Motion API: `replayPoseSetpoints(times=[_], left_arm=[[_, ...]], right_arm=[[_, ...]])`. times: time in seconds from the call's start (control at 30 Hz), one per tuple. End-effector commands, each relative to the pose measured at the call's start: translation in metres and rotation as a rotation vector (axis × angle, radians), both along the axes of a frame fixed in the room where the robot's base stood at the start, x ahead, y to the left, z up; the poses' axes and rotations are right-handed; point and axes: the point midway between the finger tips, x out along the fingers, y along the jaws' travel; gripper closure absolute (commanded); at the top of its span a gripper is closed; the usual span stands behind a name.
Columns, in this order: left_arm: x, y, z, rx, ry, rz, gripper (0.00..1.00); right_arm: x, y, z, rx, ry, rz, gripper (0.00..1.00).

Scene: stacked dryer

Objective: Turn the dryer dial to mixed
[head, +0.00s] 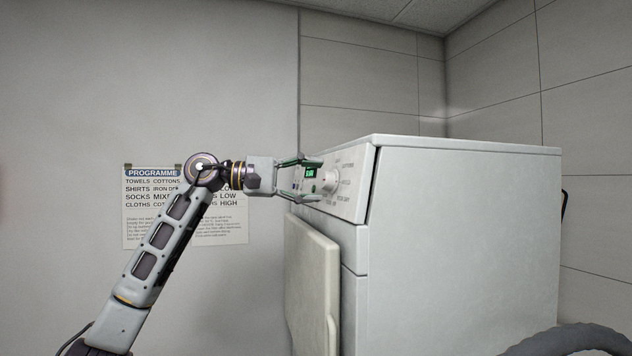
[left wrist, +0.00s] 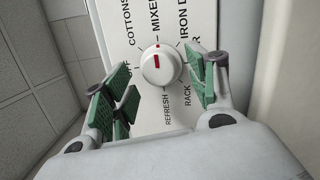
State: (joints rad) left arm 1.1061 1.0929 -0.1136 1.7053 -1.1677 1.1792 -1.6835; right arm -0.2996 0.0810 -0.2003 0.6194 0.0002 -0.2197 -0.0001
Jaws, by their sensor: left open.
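The dryer (head: 460,220) is a white box with a slanted control panel facing left. Its dial (head: 331,181) is a white round knob; in the left wrist view the dial (left wrist: 160,66) carries a red mark pointing up towards the "MIXED" label (left wrist: 153,14). Labels for cottons, iron dry, rack and refresh ring it. My left gripper (head: 318,179) is open at the panel, its green-padded fingers on either side of the dial. In the left wrist view gaps show between both fingers and the knob. My right gripper is out of view.
A pale door (head: 312,280) stands below the panel. A programme poster (head: 185,225) hangs on the wall behind my left arm. A dark curved thing (head: 572,338) shows at bottom right.

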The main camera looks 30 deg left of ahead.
Motion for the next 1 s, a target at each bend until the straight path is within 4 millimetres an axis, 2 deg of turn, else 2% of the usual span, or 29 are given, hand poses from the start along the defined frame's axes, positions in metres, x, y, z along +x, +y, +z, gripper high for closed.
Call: replayPoseSetpoints(times=[0.6,1.0], left_arm=[[-0.044,0.054,0.003,0.002,0.001,0.002,0.42],[-0.065,0.079,0.005,0.002,0.001,0.002,0.42]], right_arm=[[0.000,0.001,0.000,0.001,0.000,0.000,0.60],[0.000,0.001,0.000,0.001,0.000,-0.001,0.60]])
